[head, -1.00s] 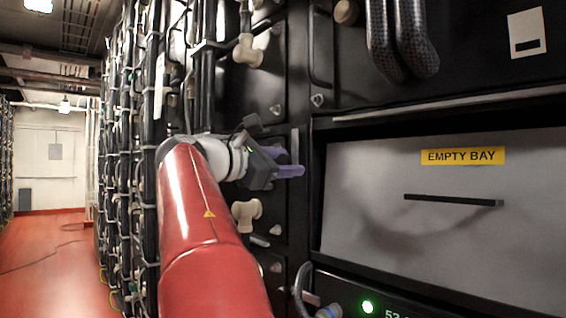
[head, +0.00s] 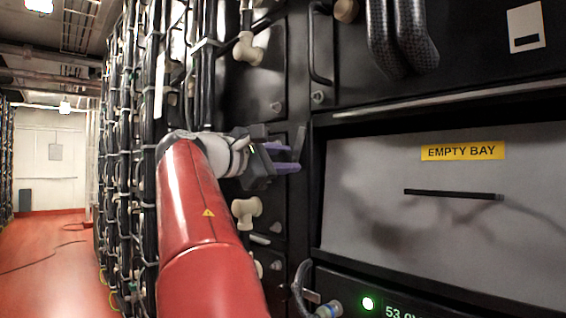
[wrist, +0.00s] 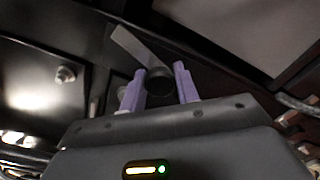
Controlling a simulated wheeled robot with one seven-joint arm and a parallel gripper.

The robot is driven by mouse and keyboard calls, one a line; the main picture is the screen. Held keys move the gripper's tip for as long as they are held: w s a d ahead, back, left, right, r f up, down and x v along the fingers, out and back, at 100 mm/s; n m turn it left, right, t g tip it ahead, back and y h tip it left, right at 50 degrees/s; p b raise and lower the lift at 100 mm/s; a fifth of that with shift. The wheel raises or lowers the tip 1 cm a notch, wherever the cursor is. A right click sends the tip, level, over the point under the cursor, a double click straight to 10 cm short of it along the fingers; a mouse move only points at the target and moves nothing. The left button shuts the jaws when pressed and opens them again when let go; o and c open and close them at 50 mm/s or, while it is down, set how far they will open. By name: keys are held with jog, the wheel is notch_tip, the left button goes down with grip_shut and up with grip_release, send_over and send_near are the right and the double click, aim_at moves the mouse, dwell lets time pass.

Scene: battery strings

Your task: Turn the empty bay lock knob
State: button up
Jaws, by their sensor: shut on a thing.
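The lock knob (wrist: 158,82) is a dark round piece between my gripper's two purple fingers in the wrist view. A flat grey bar (wrist: 130,46) slants up and left behind it. My gripper (head: 287,163) is shut on the knob at the left frame of the empty bay; the fingers hide most of the knob in the head view. The bay's grey panel (head: 370,200) carries a yellow "EMPTY BAY" label (head: 462,152) and a black slot-like bar (head: 450,194).
A unit below the bay has a lit green lamp (head: 368,303) and a cable with a blue-ringed connector (head: 329,311). Thick braided cables (head: 398,40) hang above the bay.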

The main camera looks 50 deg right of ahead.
jog(key=m+b, duration=0.2)
jog(key=m, duration=0.5)
jog(key=shift+f, duration=0.1)
jog(key=m+b, duration=0.1)
jog(key=m, duration=0.6)
jog(key=shift+b, duration=0.3)
jog(key=o, duration=1)
jog(key=shift+c, duration=0.2)
jog(key=a+b, duration=0.1)
jog(key=a, duration=0.6)
jog(key=shift+w+a, duration=0.4)
jog(key=shift+w, duration=0.05)
